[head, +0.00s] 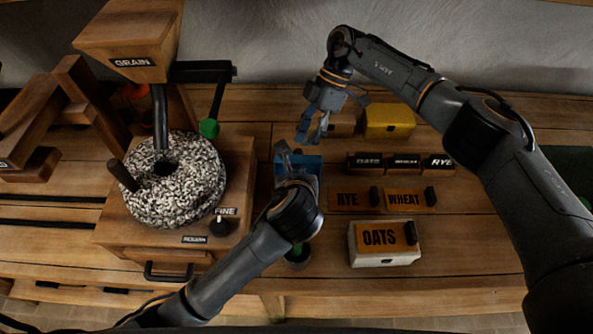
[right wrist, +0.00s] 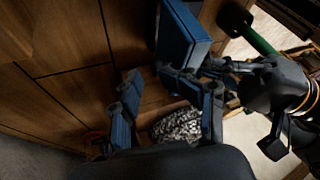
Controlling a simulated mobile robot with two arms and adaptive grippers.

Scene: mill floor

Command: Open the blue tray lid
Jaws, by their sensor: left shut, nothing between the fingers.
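The blue tray (head: 312,163) sits on the bench right of the mill, partly hidden behind my left gripper (head: 284,150). It also shows in the right wrist view (right wrist: 186,40) as a blue box near the top. My left gripper is shut and empty, its fingertips close to the tray; whether they touch it I cannot tell. My right gripper (head: 313,134) hangs just above and behind the tray, pointing down. Its fingers stand apart with nothing between them in the right wrist view (right wrist: 166,112). I cannot make out where the lid meets the tray.
The mill with its speckled stone (head: 188,190) and green-knobbed crank (head: 209,128) stands left. A yellow box (head: 390,120), labelled blocks (head: 404,163), RYE and WHEAT plaques (head: 352,199) and a white OATS box (head: 384,257) stand right. A green-topped object (head: 298,254) is partly under my left arm.

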